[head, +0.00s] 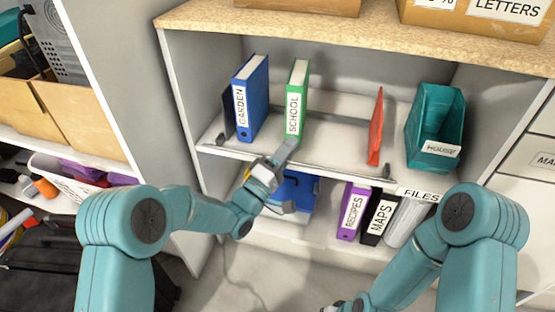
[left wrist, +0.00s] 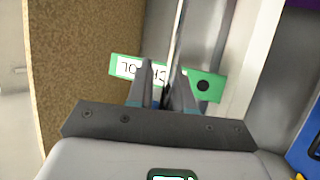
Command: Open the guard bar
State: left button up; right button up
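The guard bar (head: 335,163) is a thin grey rail along the front of the middle shelf, with a small dark bracket near its right end. My left gripper (head: 287,152) is at the bar, in front of the green SCHOOL binder (head: 297,98). In the left wrist view the bar (left wrist: 177,35) runs down between the two fingertips (left wrist: 166,75), with a gap between the fingers. The SCHOOL binder (left wrist: 207,84) shows behind them. My right gripper (head: 345,306) is only partly in view at the bottom edge, and its fingers cannot be made out.
A blue GARDEN binder (head: 251,98), a leaning red-orange binder (head: 376,127) and a teal HOUSE bin (head: 435,122) stand on the middle shelf. Below are a blue box (head: 297,190), a purple RECIPES binder (head: 353,211) and a black MAPS binder (head: 379,217).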

pick_arm(q)
jog(key=p+v, duration=0.2)
jog(key=v, duration=1.4)
jog(key=shift+p, duration=0.35)
pick_arm(e)
jog(key=r, duration=0.1)
jog(key=s+r, duration=0.1)
jog(key=shift+a+r, duration=0.2)
jog(key=shift+r, duration=0.1)
